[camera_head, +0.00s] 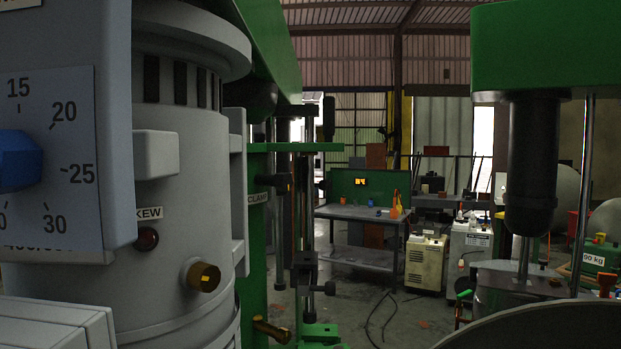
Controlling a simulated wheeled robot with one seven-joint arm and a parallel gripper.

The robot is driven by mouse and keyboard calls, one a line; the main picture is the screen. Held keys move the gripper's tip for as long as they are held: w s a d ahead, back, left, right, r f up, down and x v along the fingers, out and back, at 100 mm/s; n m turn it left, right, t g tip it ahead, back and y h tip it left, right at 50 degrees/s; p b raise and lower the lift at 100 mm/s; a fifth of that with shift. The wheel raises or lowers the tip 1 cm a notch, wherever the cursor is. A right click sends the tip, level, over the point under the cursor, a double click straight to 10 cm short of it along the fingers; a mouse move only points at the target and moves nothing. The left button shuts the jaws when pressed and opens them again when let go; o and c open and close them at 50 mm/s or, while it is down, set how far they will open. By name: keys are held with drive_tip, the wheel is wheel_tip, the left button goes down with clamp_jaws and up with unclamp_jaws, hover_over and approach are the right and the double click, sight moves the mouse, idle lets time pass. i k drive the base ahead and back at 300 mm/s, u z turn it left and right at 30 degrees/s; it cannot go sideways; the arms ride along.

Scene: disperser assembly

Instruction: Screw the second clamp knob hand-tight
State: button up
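A dark knob-like part (275,182) sticks out just above and right of this label. Lower down, a black clamp-like fitting (304,270) sits on an upright rod, with a small dark knob (328,288) at its right side. I cannot tell which of these is the second clamp knob, nor how tight either one is. My gripper is not in view.
A large grey machine body (190,235) and a dial panel with a blue knob (18,160) fill the left side. A green machine head with a black shaft (532,165) stands at right, above a round metal rim (545,325). A workbench (360,213) stands behind; cables lie on the floor between.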

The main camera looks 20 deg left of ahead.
sight(282, 181)
drive_tip(key=u, duration=0.8)
drive_tip(key=i, duration=1.15)
drive_tip(key=u, duration=0.9)
